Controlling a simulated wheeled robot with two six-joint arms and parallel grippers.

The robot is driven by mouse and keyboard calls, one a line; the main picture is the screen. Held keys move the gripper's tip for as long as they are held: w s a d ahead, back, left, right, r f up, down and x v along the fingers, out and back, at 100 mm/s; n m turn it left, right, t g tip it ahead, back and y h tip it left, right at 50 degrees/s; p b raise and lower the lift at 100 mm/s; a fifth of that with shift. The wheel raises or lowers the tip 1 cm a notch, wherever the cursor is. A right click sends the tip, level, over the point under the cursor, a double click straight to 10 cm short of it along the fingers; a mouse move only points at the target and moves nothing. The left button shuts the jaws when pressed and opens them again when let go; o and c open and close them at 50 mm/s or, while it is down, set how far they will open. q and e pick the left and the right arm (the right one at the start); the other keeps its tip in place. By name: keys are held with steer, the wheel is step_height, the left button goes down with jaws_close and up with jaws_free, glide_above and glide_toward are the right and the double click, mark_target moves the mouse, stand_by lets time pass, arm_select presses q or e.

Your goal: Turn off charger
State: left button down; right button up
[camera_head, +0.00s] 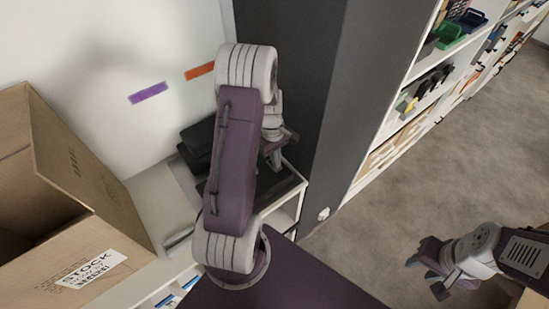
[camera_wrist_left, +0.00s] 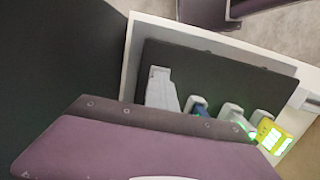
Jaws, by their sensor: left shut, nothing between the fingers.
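The charger is a dark flat unit (camera_head: 280,188) on the white shelf, partly hidden behind my left arm. In the left wrist view its dark plate (camera_wrist_left: 220,75) carries a row of small devices. One is blue (camera_wrist_left: 198,107), one pale grey (camera_wrist_left: 232,113) and one yellow with lit green areas (camera_wrist_left: 271,136). A longer grey piece (camera_wrist_left: 162,90) sits at the row's left; I cannot tell what it is. My left gripper (camera_head: 276,158) is shut and empty, pointing down above the charger. No switch can be made out. My right gripper (camera_head: 428,272) is open and empty, far from the charger.
An open cardboard carton (camera_head: 95,195) stands on the left of the white shelf (camera_head: 155,205). A dark grey upright panel (camera_head: 325,90) rises right of the charger. A stocked shelf unit (camera_head: 400,120) runs along the right. The floor (camera_head: 475,150) there is clear.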

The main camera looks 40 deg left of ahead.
arm_select(q)
steer(key=shift+s+d+f, duration=0.1)
steer(key=shift+s+f, duration=0.2)
steer(key=shift+f, duration=0.1)
arm_select(e)
steer(key=shift+d+f, duration=0.1)
steer(key=shift+d, duration=0.05)
arm_select(q)
steer(key=shift+w+a+r, duration=0.15)
steer(key=shift+w+a, duration=0.15)
steer(key=shift+w, duration=0.05)
arm_select(e)
steer(key=shift+d, duration=0.4)
